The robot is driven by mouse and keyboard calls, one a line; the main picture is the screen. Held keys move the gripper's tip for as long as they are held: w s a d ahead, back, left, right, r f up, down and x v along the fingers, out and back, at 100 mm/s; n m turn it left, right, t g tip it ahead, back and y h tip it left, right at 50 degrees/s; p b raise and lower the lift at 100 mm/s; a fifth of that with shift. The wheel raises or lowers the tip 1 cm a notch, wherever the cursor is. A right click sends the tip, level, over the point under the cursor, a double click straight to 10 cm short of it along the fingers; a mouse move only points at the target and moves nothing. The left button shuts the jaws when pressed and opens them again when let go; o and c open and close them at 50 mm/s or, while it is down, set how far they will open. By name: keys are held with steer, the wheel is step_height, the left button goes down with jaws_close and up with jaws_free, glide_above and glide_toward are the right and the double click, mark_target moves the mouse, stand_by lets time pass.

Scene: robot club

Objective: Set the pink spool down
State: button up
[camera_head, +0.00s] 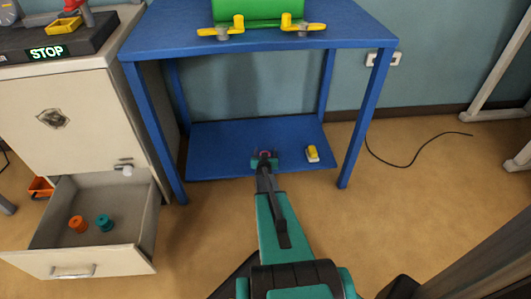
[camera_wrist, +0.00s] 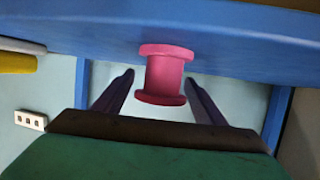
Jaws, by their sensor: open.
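The pink spool (camera_wrist: 166,74) is between the two spread fingers of my gripper (camera_wrist: 158,78) in the wrist view. One flange of the spool is against the blue lower shelf (camera_wrist: 240,40), which fills the top of that view. The spool appears to stand on its end, with gaps to the fingers on both sides. In the head view, my gripper (camera_head: 264,160) is low over the lower shelf (camera_head: 225,150) of the blue table, and only a little of the pink spool (camera_head: 265,153) shows there.
A yellow and white object (camera_head: 312,153) lies on the shelf right of my gripper. Blue table legs (camera_head: 365,120) flank the shelf. An open drawer (camera_head: 120,235) at left holds an orange spool (camera_head: 77,223) and a teal spool (camera_head: 104,221). A black cable (camera_head: 420,155) lies on the floor.

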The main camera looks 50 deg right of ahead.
steer(key=p+v, duration=0.2)
steer(key=v, duration=1)
steer(key=shift+p, duration=0.3)
stand_by(0.6)
